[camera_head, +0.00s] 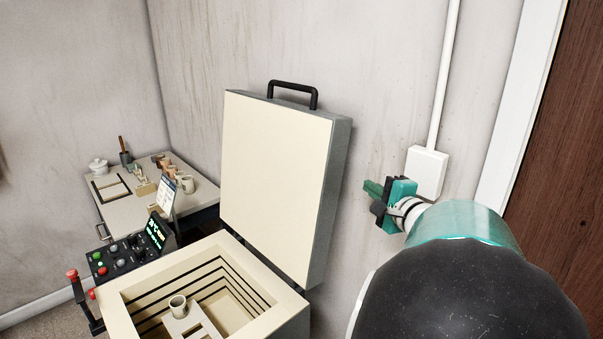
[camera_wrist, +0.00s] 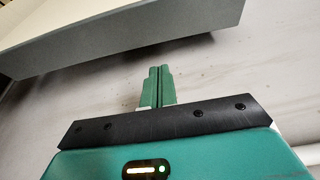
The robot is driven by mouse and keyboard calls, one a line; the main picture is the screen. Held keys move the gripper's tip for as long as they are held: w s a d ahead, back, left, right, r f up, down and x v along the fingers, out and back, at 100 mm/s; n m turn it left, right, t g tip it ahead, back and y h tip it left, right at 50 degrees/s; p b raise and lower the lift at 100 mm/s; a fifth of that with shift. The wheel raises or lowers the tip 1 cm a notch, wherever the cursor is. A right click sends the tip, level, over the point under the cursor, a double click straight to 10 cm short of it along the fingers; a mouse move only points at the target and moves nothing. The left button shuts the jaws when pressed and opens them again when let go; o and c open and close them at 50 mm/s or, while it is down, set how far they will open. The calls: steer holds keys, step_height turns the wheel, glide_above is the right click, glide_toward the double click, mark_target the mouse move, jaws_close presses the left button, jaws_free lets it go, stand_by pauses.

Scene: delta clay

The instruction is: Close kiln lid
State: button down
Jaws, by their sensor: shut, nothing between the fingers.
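The kiln lid (camera_head: 275,170) stands open and upright at the back of the kiln (camera_head: 150,315), with its cream inner face toward me. A black handle (camera_head: 292,88) is on its top edge. Inside the kiln a small cup (camera_head: 177,306) stands on a pale shelf. My gripper (camera_head: 372,188) is to the right of the lid, beside the wall, apart from the lid. In the wrist view the green fingers (camera_wrist: 160,85) are together and empty. The grey side of the lid (camera_wrist: 130,38) crosses the upper part of that view, beyond the fingertips.
A control panel (camera_head: 130,252) with buttons and a red-knobbed lever (camera_head: 72,275) are at the kiln's left. A table (camera_head: 205,192) with cups and tools stands in the back corner. A wall box with conduit (camera_head: 427,170) is just behind my gripper. A brown door (camera_head: 560,130) is at right.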

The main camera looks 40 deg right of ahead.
steer(key=x, duration=1)
steer(key=shift+d, duration=0.1)
stand_by(0.3)
